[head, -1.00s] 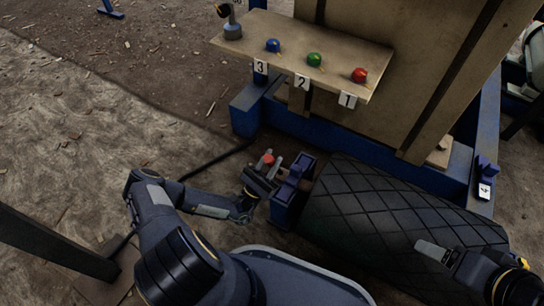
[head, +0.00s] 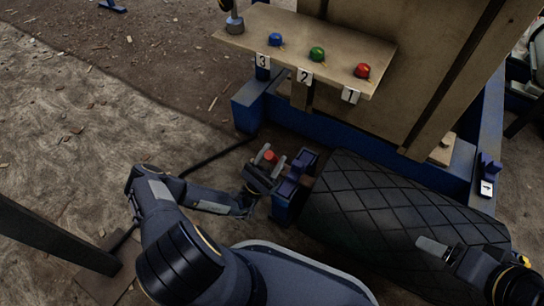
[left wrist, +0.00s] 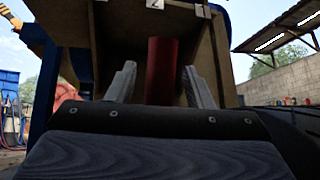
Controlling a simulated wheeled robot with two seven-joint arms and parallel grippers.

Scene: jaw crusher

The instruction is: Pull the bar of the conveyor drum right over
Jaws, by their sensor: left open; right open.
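The bar (head: 269,155) has a red end and stands beside the left end of the black, diamond-patterned conveyor drum (head: 395,205). My left gripper (head: 268,162) is open around the bar, with one finger on either side. In the left wrist view the red bar (left wrist: 162,65) shows upright between the two open fingers (left wrist: 160,85), with a gap on both sides. Its lower part is hidden behind the gripper body. My right gripper (head: 432,246) is open and empty, above the right part of the drum.
A blue bracket (head: 290,187) stands at the drum's left end, close to my left gripper. Behind is a wooden shelf (head: 290,40) with blue, green and red buttons, on a blue frame (head: 340,136). Ground to the left is mostly clear, with a dark cable.

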